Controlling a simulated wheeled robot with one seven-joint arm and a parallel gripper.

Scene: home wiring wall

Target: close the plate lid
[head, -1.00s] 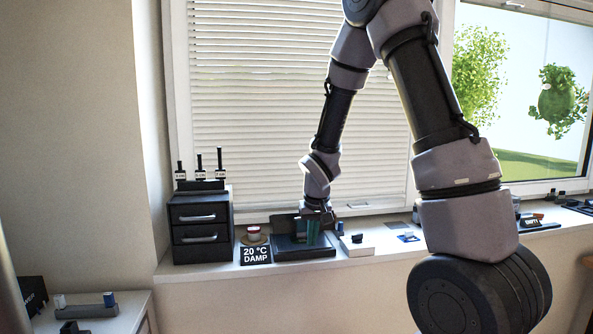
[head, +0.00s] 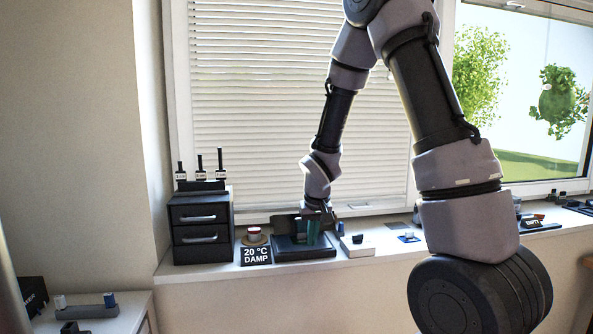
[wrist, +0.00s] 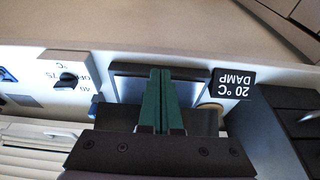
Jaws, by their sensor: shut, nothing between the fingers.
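The plate (head: 290,250) is a low black unit on the window sill; its dark lid (head: 283,225) stands raised at the back edge. In the wrist view the plate (wrist: 127,85) shows a grey top in a black frame, and the dark lid (wrist: 112,117) is partly hidden by my gripper. My gripper (head: 312,240) points down over the plate, in front of the lid. Its green fingers are together and empty in the wrist view (wrist: 163,75). I cannot tell whether they touch the plate or lid.
A "20 °C DAMP" sign (head: 256,255) and a red-topped round button (head: 254,236) sit left of the plate, beside a black drawer unit (head: 201,228). A white box with a black knob (head: 357,245) stands close on the right. Blinds (head: 260,110) hang behind.

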